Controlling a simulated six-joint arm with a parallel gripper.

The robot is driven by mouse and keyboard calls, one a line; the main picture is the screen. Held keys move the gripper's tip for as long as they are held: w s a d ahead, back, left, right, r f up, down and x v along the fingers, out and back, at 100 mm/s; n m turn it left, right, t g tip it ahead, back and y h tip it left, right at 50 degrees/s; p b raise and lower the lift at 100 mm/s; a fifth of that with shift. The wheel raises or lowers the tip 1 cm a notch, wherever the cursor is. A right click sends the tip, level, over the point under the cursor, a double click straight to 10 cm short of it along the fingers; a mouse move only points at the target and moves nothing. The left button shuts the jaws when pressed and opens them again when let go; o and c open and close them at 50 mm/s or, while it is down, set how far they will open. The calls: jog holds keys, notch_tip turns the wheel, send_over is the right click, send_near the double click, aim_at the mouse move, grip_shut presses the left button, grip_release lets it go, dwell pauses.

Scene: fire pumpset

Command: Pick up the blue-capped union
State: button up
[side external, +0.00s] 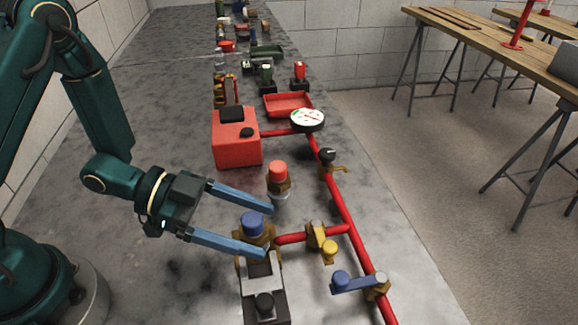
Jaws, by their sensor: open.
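The blue-capped union (252,225) stands upright in the foreground, a brass body under a round blue cap. It sits at or just behind a grey and black vise-like holder (262,285); its lower part is partly hidden. My gripper (269,230) is open, with its two long blue fingers pointing right. One finger passes behind the blue cap and the other passes in front of it at the left. The fingers look to be on either side of the union, but I cannot tell whether they touch it. A red-capped union (278,178) stands just behind the far finger.
A red pipe (342,205) with a gauge (307,120), a yellow-handled valve (322,240) and a blue-handled valve (358,283) runs along the right. A red box (236,138) and red tray (287,105) stand farther back. The bench's left side is clear.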

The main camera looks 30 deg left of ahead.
aim_at(263, 230)
jog(key=shift+x, duration=1.7)
grip_shut()
